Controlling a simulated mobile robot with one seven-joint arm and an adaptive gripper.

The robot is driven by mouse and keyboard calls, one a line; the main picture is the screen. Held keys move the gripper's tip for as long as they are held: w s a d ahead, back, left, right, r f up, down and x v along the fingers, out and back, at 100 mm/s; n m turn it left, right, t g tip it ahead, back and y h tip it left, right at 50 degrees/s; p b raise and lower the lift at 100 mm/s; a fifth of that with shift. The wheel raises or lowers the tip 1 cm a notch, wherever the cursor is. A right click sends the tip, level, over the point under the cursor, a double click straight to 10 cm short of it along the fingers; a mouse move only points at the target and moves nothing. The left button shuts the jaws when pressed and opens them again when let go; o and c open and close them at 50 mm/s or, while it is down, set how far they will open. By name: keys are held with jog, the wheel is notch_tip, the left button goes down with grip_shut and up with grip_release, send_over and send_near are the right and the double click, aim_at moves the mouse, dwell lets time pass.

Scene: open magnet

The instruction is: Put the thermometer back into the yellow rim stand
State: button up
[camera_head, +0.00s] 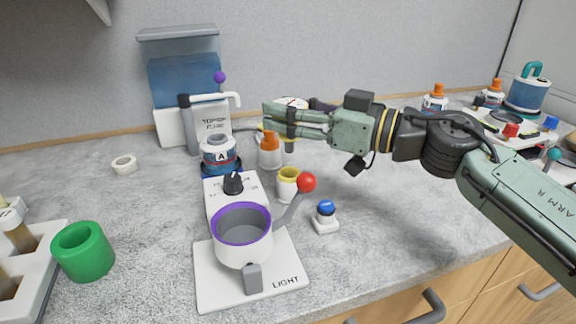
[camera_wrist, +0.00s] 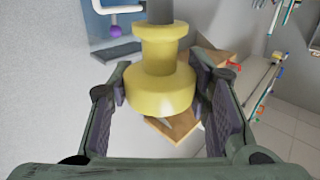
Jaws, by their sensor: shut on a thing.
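My gripper (camera_head: 268,120) is raised above the counter, reaching in from the right. It is shut on the thermometer (camera_wrist: 160,88), whose yellow flanged body is between the dark finger pads (camera_wrist: 163,105) in the wrist view. A grey stem runs from the yellow body to the top of that view. In the head view, a white dial (camera_head: 291,102) shows just above the fingers and a short grey stem below them. The yellow rim stand (camera_head: 287,184) is a small white cup with a yellow rim, standing upright on the counter below the gripper, apart from the thermometer.
An orange-capped bottle (camera_head: 269,151) stands close behind the stand. A red-knobbed lever (camera_head: 306,182) and purple-rimmed pot (camera_head: 242,235) are in front. A blue-topped button (camera_head: 325,216) is front right. The water dispenser (camera_head: 188,85) stands behind. The counter's right-middle is clear.

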aim_at(289, 152)
jog(key=shift+f+p, duration=0.3)
jog(key=shift+f, duration=3.25)
jog(key=o, duration=1.4)
jog(key=shift+f, duration=0.1)
jog(key=shift+c, duration=0.2)
jog(key=b+v, duration=0.3)
jog(key=v, duration=0.9)
